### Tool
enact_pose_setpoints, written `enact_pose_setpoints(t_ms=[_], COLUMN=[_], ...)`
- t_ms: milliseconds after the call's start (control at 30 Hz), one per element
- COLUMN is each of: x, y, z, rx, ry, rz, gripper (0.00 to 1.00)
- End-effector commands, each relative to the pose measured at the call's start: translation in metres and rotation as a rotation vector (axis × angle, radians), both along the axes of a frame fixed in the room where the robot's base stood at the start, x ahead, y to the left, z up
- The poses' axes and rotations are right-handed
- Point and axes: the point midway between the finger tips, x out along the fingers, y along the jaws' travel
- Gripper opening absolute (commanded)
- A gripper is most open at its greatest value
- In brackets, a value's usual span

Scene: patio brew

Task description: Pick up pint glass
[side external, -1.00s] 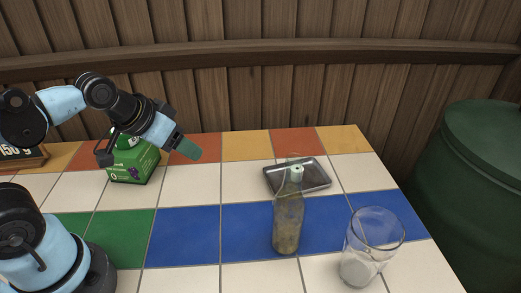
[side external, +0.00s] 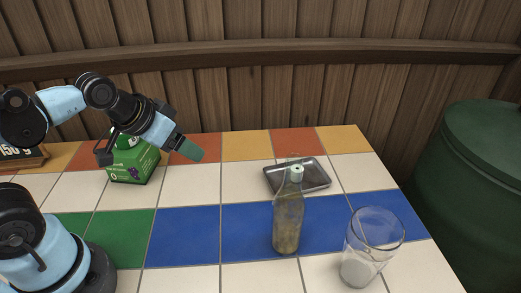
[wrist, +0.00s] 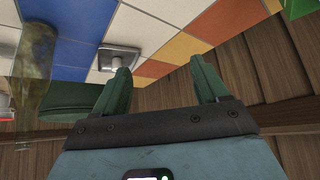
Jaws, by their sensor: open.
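The pint glass (side external: 373,245) is clear and stands upright at the table's near right, with something whitish at its bottom. My gripper (side external: 190,150) is at the left, above the table's back part, well away from the glass. In the wrist view my gripper (wrist: 160,85) shows two green fingers spread apart with nothing between them. I cannot make out the pint glass clearly in the wrist view.
A bottle (side external: 288,215) stands just left of the glass and also shows in the wrist view (wrist: 35,65). A metal tray (side external: 320,184) lies behind it. A green box (side external: 133,163) sits below my arm. A green barrel (side external: 475,190) stands right of the table.

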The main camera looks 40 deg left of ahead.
Motion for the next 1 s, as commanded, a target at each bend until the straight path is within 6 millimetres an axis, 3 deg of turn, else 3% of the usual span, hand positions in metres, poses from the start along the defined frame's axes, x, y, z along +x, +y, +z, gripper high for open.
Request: enact_pose_setpoints(t_ms=[33, 167, 467, 1000], x=[0.0, 0.0, 0.0, 0.0], y=[0.0, 0.0, 0.0, 0.0], z=[0.0, 0.0, 0.005, 0.088], rx=[0.0, 0.0, 0.0, 0.0], ry=[0.0, 0.0, 0.0, 0.0], rz=[0.0, 0.0, 0.0, 0.0], gripper=[0.81, 1.0, 1.0, 1.0])
